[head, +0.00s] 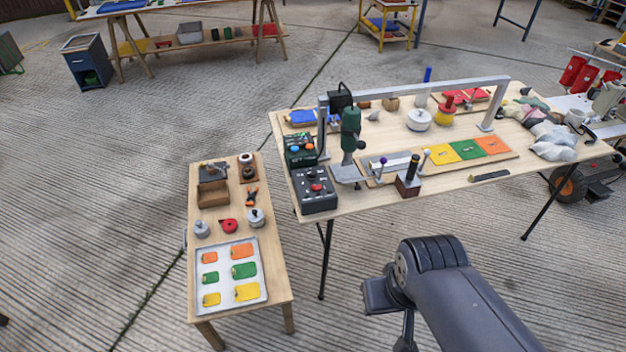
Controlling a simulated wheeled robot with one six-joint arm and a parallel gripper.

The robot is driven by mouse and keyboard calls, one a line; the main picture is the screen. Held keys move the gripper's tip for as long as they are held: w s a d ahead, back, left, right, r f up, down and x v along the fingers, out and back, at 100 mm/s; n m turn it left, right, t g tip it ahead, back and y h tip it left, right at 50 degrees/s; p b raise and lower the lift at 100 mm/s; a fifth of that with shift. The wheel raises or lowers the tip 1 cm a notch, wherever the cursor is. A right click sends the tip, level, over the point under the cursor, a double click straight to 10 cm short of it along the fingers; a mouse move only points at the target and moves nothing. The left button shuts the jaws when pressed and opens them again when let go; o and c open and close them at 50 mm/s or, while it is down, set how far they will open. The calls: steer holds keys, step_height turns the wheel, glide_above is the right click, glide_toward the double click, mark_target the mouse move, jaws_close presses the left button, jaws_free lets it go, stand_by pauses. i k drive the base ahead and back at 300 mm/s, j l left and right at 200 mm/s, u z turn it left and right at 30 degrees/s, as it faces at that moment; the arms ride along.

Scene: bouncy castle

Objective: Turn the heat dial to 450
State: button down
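A black control box (316,190) stands at the front left corner of the large table. It has a red knob (316,188) and small pale markings on its sloped face. A second dark box (299,150) behind it carries a blue and an orange knob or button. The markings are too small to read, so I cannot tell which knob is the heat dial or where it is set. My arm shows at the lower right, in front of the table and apart from the boxes. My gripper's fingers do not show.
A green-handled press (350,128) under a grey metal frame (415,87) stands right of the boxes. A black-topped lever (410,168) stands on the large table (420,203). A low side table (275,262) holds a tray (232,303) of coloured patches. Floor is clear between tables and arm.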

mark_target(311, 175)
steer(key=i+l, duration=0.8)
steer(key=i, duration=0.2)
